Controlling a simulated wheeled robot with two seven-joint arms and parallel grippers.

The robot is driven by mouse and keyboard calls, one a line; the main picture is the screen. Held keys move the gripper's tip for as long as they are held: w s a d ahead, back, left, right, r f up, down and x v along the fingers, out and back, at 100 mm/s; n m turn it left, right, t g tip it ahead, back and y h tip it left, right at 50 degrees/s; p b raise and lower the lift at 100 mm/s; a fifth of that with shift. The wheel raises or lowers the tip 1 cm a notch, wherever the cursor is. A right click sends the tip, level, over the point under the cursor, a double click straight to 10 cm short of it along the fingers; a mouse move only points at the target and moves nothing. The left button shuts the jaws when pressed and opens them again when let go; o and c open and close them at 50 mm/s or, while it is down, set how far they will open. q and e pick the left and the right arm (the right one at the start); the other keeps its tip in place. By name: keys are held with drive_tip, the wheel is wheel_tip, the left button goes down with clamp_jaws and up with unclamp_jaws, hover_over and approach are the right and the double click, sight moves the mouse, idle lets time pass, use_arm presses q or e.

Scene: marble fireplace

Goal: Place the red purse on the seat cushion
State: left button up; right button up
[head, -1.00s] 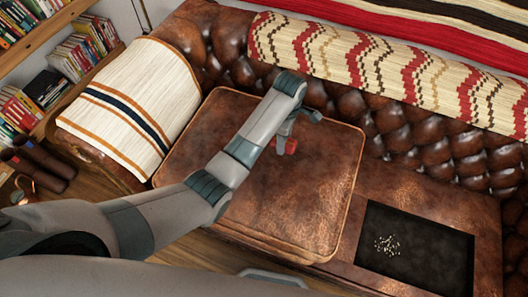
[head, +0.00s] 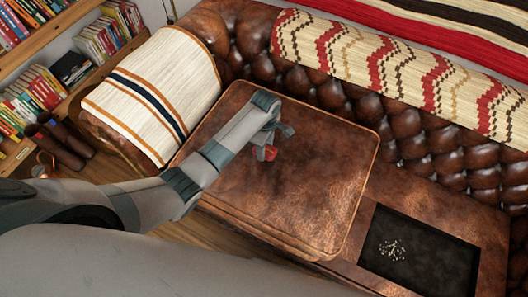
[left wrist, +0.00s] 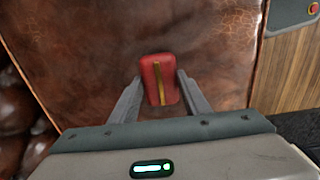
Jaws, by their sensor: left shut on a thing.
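The red purse (head: 265,153) is small, with a gold strip down its middle in the left wrist view (left wrist: 158,80). My left gripper (head: 268,142) is shut on it, with one finger on each side of the purse in the left wrist view (left wrist: 160,92). The brown leather seat cushion (head: 310,190) lies on the sofa, below the purse in the head view. I cannot tell whether the purse touches the cushion. My right gripper is not in view.
A dark recessed tray (head: 420,250) with small pale bits lies right of the cushion. A striped blanket (head: 160,90) covers the sofa arm at left. A patterned throw (head: 400,70) lies along the tufted backrest. A bookshelf (head: 50,85) stands at far left.

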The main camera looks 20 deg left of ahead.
use_arm(q)
drive_tip(key=shift+a+f, duration=0.1)
drive_tip(key=shift+a, duration=0.1)
drive_tip(key=shift+f, duration=2)
drive_tip(key=shift+s+f, duration=0.1)
drive_tip(key=shift+f, duration=0.05)
drive_tip(key=o, duration=1.1)
wheel_tip(320, 180, up, 12)
drive_tip(key=shift+r, duration=0.15)
